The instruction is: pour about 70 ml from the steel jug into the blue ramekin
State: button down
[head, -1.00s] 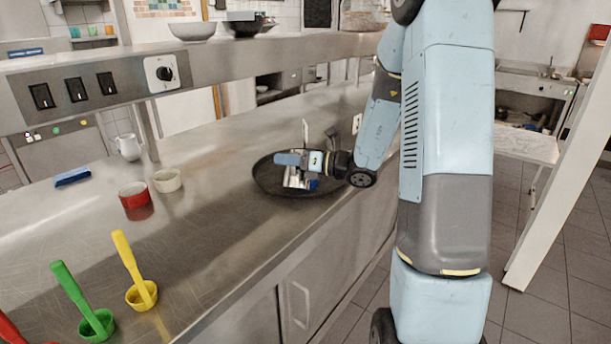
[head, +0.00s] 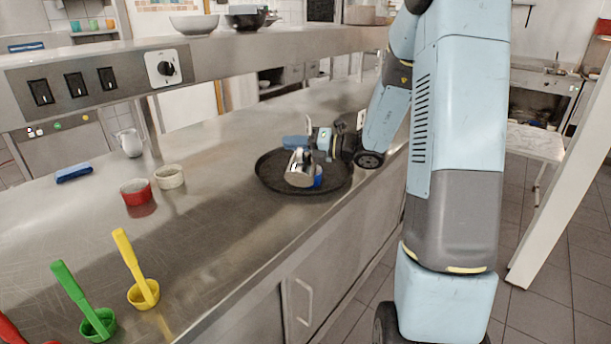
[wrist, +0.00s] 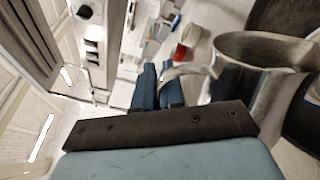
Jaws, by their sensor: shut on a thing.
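The steel jug (head: 298,172) is held over the black round tray (head: 268,183) and looks tilted. My gripper (head: 304,143) is shut on its handle. In the wrist view the jug (wrist: 262,52) is large at the right, with its handle running to my closed fingers (wrist: 158,86). The blue ramekin (head: 318,177) stands on the tray, just right of the jug and partly hidden behind it. I cannot see the liquid or any stream.
A red ramekin (head: 137,192) and a cream ramekin (head: 169,177) stand on the steel counter to the left. A white jug (head: 129,143) and a blue sponge (head: 74,173) are farther back.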

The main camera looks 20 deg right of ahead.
jog(key=shift+w+d+f+m+p, duration=0.15)
jog(key=shift+w+d+m+p, duration=0.2)
jog(key=shift+w+m, duration=0.35)
jog(key=shift+w+d+r+m+p, duration=0.35)
jog(key=shift+w+r+m+p, duration=0.15)
jog(key=shift+m+p, duration=0.6)
dwell(1.5)
jog(key=shift+w+f+p, duration=0.1)
jog(key=shift+w+p, duration=0.05)
jog(key=shift+p, duration=0.25)
jog(key=shift+s+a+f+n, duration=0.4)
jog(key=shift+s+a+n, duration=0.15)
jog(key=shift+s+n, duration=0.3)
jog(key=shift+s+a+r+n, duration=0.15)
jog(key=shift+s+a+n, duration=0.05)
jog(key=shift+s+n, duration=0.55)
jog(key=shift+w+d, duration=0.2)
jog(key=shift+a, duration=0.25)
